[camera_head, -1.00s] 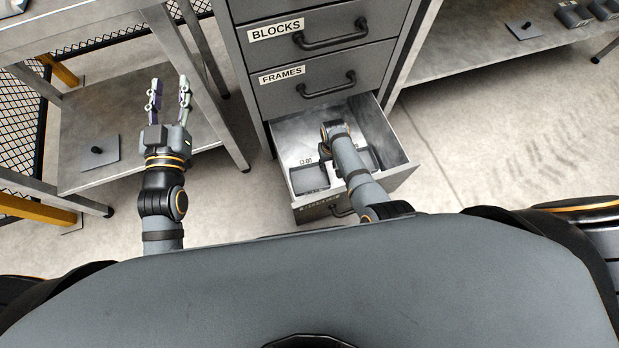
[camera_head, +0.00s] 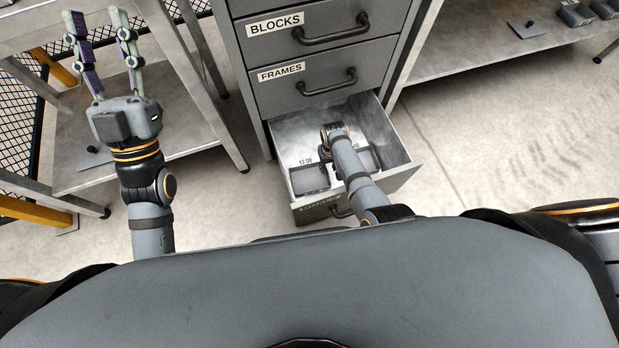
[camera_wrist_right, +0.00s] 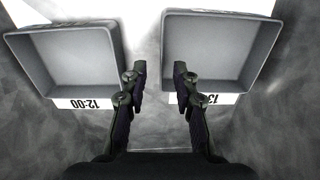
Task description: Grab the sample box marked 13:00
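The grey open-topped sample box marked 13:00 (camera_head: 310,180) sits in the open drawer's left part in the head view. In the right wrist view this box (camera_wrist_right: 210,48) is on the right, its label upside down and partly covered by a finger. A similar box marked 12:00 (camera_wrist_right: 68,62) is on the left there. My right gripper (camera_wrist_right: 161,75) is open between the two boxes, one finger overlapping the 13:00 box's near edge; I cannot tell whether it touches. In the head view my right arm hides its fingers. My left gripper (camera_head: 97,22) is open and empty, raised at the left.
The open drawer (camera_head: 397,155) has walls close around the boxes. Closed drawers marked BLOCKS and FRAMES (camera_head: 310,80) stand above it. A metal table (camera_head: 190,125) is at left, beneath my left gripper. A shelf (camera_head: 470,45) is at right.

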